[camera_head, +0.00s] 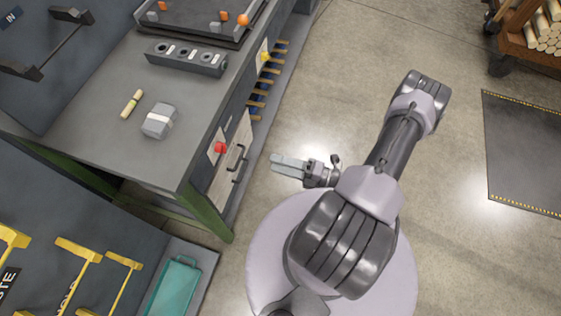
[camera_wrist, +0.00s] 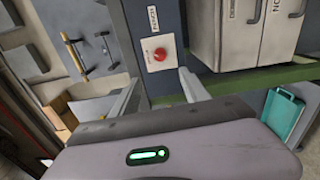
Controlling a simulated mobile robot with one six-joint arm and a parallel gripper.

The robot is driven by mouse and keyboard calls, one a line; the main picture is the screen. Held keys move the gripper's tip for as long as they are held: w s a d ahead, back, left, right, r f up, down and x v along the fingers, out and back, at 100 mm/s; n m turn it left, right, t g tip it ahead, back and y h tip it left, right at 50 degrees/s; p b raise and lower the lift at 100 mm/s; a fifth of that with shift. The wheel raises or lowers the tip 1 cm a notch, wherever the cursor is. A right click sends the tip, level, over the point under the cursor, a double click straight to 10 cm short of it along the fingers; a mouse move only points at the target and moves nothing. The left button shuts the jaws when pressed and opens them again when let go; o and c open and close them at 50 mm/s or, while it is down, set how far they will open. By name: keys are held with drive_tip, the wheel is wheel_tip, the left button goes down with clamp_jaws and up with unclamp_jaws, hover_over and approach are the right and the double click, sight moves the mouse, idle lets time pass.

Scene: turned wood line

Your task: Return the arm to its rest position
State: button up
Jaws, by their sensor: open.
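My gripper (camera_head: 288,165) is in the middle of the head view, over the floor just right of the workbench (camera_head: 95,75). Its two light grey fingers point left toward the bench front, and nothing shows between them. My arm is bent above my round base. In the wrist view a finger of my gripper (camera_wrist: 193,86) shows in front of the bench front. A grey block with a white band (camera_head: 159,120) and a small wooden turned piece (camera_head: 132,104) lie on the bench top, apart from my gripper.
A red button (camera_head: 220,147) and handles are on the bench front close to my fingers; the button also shows in the wrist view (camera_wrist: 160,54). A teal tray (camera_head: 174,287) is at lower left. A wood-filled cart (camera_head: 528,45) stands at upper right.

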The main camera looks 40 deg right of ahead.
drive_tip(key=shift+d, duration=0.1)
idle(0.3)
drive_tip(key=w+a+r+n+g, duration=0.1)
drive_tip(key=a+r+n+g, duration=0.3)
drive_tip(key=r+n+g, duration=0.55)
drive_tip(key=a+r+n+g, duration=0.45)
drive_tip(key=r+n, duration=0.75)
drive_tip(key=n, duration=0.3)
drive_tip(key=s+a+r+n+t+h, duration=0.2)
drive_tip(key=s+r+n+h, duration=0.1)
drive_tip(key=r+n, duration=0.4)
drive_tip(key=s+a+r+n+t+h, duration=0.3)
drive_tip(key=r+n+h, duration=0.2)
drive_tip(key=r+n, duration=0.3)
drive_tip(key=n, duration=0.2)
drive_tip(key=shift+a+r+n+h, duration=0.15)
drive_tip(key=shift+a+n+h, duration=0.15)
drive_tip(key=shift+n, duration=0.05)
